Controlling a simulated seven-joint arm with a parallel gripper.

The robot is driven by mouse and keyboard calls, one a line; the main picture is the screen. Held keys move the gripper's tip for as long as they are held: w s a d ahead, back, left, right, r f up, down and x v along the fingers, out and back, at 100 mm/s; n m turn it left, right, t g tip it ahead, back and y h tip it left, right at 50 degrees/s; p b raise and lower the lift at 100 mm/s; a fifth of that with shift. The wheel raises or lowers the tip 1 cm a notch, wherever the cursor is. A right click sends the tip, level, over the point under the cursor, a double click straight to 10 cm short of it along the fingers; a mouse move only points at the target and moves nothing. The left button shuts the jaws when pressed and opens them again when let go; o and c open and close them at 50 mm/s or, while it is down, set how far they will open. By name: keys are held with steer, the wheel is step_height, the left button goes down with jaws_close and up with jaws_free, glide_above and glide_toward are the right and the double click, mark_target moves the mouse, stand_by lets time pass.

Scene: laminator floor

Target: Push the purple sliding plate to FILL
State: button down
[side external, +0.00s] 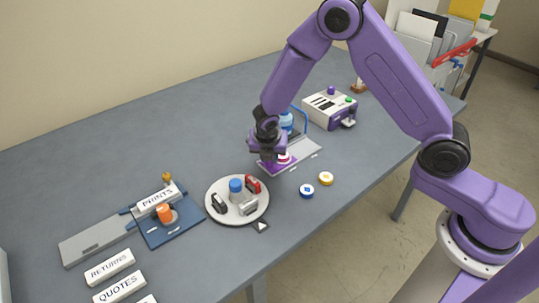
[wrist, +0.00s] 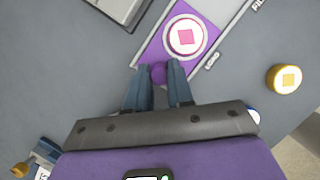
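The purple sliding plate (wrist: 183,40) lies on a pale grey track (wrist: 230,15), beside the LOAD label (wrist: 212,59). The FILL label (wrist: 258,5) is farther along the track, partly cut off by the frame. A white disc with a pink square (wrist: 187,37) sits on the plate. In the wrist view, my gripper (wrist: 159,68) has its fingers on both sides of the plate's purple knob (wrist: 158,74), with no clear gap. In the side view, my gripper (side external: 268,152) is low over the plate (side external: 266,166) and hides part of it.
A blue container (side external: 287,122) stands at the track's far side, partly behind my gripper. Yellow (side external: 326,178) and blue (side external: 307,191) round pieces lie to the right. A round tray (side external: 216,185) with several items is at left. A white-and-purple machine (side external: 328,110) stands behind.

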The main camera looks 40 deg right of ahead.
glide_toward(293, 156)
steer(key=w+d+f, duration=0.1)
steer(key=d+f, duration=0.1)
steer(key=w+d+f, duration=0.1)
steer(key=w+f, duration=0.1)
steer(key=shift+w+d+f, duration=0.2)
steer(key=shift+w+d, duration=0.05)
steer(key=shift+d, duration=0.1)
steer(key=c, duration=1)
jaws_free()
steer(key=shift+d, duration=0.1)
steer(key=shift+a+r, duration=0.2)
steer(key=shift+a, duration=0.05)
steer(key=v, duration=1.7)
steer(key=shift+s, duration=0.15)
